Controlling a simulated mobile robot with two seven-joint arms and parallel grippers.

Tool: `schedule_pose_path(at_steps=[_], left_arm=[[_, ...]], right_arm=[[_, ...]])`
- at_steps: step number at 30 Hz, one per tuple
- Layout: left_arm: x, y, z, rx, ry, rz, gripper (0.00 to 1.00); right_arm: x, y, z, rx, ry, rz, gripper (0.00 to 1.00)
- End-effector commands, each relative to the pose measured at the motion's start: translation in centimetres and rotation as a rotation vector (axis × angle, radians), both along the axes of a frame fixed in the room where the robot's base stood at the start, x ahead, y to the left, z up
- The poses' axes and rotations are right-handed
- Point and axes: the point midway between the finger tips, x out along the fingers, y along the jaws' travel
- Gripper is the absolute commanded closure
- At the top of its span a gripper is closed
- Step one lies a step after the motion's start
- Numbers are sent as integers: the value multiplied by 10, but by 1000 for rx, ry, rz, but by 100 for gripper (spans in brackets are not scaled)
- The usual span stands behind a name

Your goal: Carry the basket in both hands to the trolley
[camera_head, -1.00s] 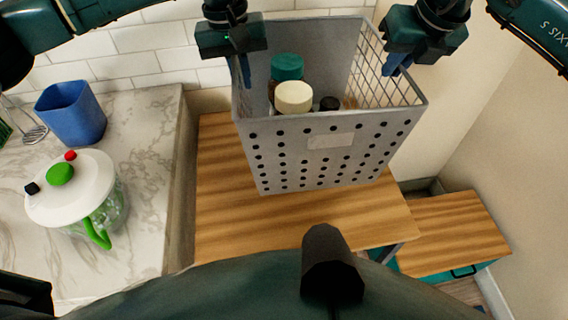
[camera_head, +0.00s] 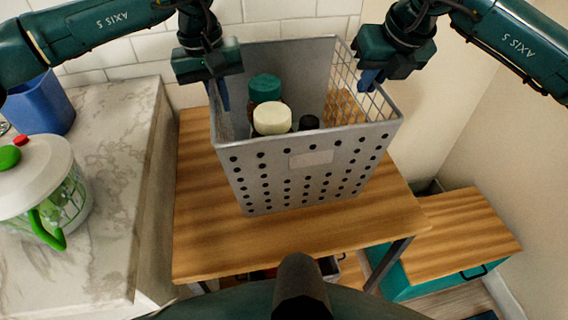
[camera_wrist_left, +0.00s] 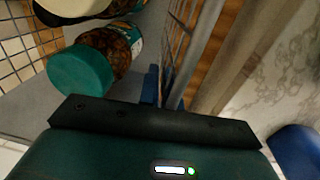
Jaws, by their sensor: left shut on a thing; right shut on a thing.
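The grey basket (camera_head: 300,178) has a front with round holes, a blank label and a wire-grid right side. It is upright over a wooden top with metal legs, which looks like the trolley (camera_head: 230,245); I cannot tell whether it touches. Inside are a teal-lidded jar (camera_head: 265,88), a cream-lidded jar (camera_head: 272,118) and a black-capped item (camera_head: 309,122). My left gripper (camera_head: 221,95) is shut on the left rim, and my right gripper (camera_head: 369,80) is shut on the right rim. In the left wrist view, the fingers (camera_wrist_left: 164,86) grip the wall beside the teal-lidded jar (camera_wrist_left: 90,65).
A marble counter (camera_head: 105,185) at left holds a blue cup (camera_head: 42,105) and a white-lidded container with a green handle (camera_head: 45,185). A lower wood-topped teal cabinet (camera_head: 460,235) stands at right. A tiled wall (camera_head: 125,48) is behind. The wooden top is bare in front of the basket.

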Motion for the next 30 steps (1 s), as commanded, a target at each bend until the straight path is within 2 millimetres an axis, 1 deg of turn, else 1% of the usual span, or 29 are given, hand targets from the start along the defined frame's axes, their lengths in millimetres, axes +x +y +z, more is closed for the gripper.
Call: schedule_pose_path(at_steps=[6,16,23,30], left_arm=[[1,-1,3,-4,-6,-1,100],[1,-1,1,-4,-5,0,100],[1,-1,-7,-4,-5,0,100],[1,-1,-19,-4,-5,0,100]], right_arm=[[1,1,3,6,-8,2,100],[1,1,1,5,-7,2,100],[1,1,-6,5,-7,2,100],[1,1,-18,5,-7,2,100]])
